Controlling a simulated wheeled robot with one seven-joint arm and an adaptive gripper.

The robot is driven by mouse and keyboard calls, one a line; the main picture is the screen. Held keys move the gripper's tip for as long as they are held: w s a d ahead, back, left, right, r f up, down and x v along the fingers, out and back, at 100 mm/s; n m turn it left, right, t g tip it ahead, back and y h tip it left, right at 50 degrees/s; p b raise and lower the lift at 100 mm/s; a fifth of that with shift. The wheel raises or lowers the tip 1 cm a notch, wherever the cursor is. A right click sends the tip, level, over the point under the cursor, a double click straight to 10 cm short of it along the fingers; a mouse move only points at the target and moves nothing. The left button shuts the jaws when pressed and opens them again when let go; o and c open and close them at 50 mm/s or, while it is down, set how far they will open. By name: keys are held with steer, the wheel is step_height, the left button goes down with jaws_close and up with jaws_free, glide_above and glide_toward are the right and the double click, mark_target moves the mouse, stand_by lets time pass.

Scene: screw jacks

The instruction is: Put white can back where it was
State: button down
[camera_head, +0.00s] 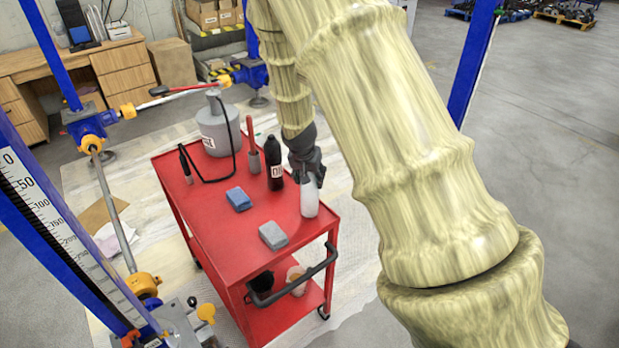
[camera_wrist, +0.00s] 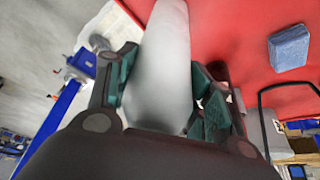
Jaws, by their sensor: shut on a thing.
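The white can (camera_head: 309,198) is at the right edge of the red cart's top (camera_head: 205,265), upright, and its base looks to be on or just above the surface; I cannot tell which. My gripper (camera_head: 312,178) is around its upper part from above. In the wrist view the white can (camera_wrist: 165,75) fills the space between the two teal-padded fingers of my gripper (camera_wrist: 160,100), which are shut on it. The can's top end is hidden by the gripper's palm.
On the cart stand a black bottle (camera_head: 274,165), a grey sprayer (camera_head: 217,128), a red-handled tool (camera_head: 252,145), a blue sponge (camera_head: 238,199) and a grey sponge (camera_head: 272,235). The cart's black handle (camera_head: 300,281) is at the front. Blue lift posts (camera_head: 470,65) stand around.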

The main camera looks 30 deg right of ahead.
steer(key=shift+f, duration=0.85)
steer(key=c, duration=0.6)
jaws_free()
steer(key=shift+r, duration=0.2)
steer(key=b+v, duration=0.2)
steer(key=v, duration=1)
steer(key=s+a+f+n+y, duration=0.1)
steer(key=s+a+f+n, duration=0.15)
steer(key=f, duration=0.55)
steer(key=s+a+f+n+y, duration=0.1)
steer(key=s+a+f, duration=0.25)
steer(key=f, duration=0.45)
steer(key=s+a+f+n+g, duration=0.1)
steer(key=s+a+f+n, duration=0.1)
steer(key=s+f, duration=0.5)
steer(key=s+a+f+n+g+y, duration=0.1)
steer(key=s+a+f, duration=0.4)
steer(key=s, duration=0.8)
steer(key=s+a+f+n, duration=0.3)
steer(key=s+f, duration=0.7)
steer(key=shift+s+a+g+y, duration=0.3)
steer(key=shift+a+g, duration=0.05)
steer(key=shift+g, duration=0.05)
